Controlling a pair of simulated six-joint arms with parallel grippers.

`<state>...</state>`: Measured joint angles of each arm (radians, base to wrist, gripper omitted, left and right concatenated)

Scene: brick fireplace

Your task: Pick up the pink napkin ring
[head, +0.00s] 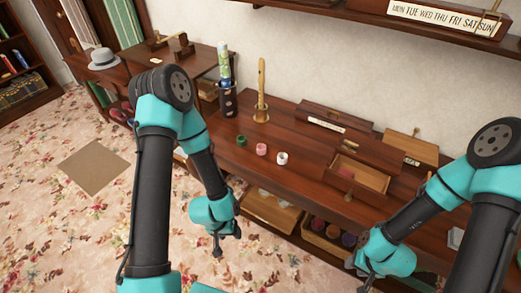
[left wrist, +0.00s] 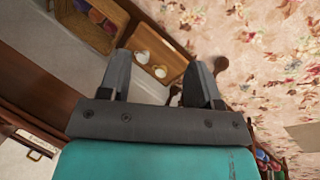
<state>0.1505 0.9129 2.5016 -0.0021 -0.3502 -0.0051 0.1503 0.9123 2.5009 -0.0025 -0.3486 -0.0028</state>
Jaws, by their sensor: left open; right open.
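The pink napkin ring (head: 261,149) stands on the dark wooden bench top, between a green ring (head: 241,140) and a white ring (head: 282,158). My left gripper (head: 217,246) is open and empty. It hangs in front of the bench, lower in the picture than the pink ring and apart from it. In the left wrist view its two fingers (left wrist: 160,62) are spread, and the pink ring is not seen there. My right gripper (head: 366,283) is open at the lower right, far from the rings; its fingertips are small and hard to make out.
Behind the rings stand a dark holder (head: 229,100) with a patterned roll and a wooden post (head: 262,92). An open wooden box (head: 356,177) is to the right. Crates (head: 268,212) sit below the bench top. The top around the rings is clear.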

